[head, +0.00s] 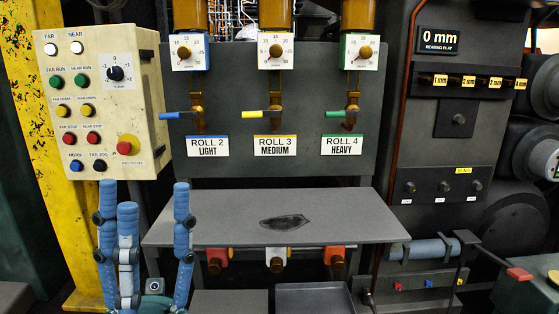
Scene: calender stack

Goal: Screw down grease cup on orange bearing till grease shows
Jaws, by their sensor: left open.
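My left gripper (142,215) is at the lower left with its blue fingers pointing up. The fingers are spread apart with nothing between them. Under the grey shelf hang a red-orange fitting (217,258), a white fitting (275,258) and another red-orange fitting (334,257), each with a brownish part beside it. The shelf partly hides them. I cannot tell which is the orange bearing or its grease cup, and I see no grease at them. The gripper is left of these fittings and apart from them. My right gripper is not in view.
The grey shelf (345,228) juts out above the fittings and bears a dark stain (286,222). A button box (100,100) stands behind the gripper. Lubricator dials (277,52) hang above. A blue cylinder (420,249) lies at right. Dark trays (314,288) sit below.

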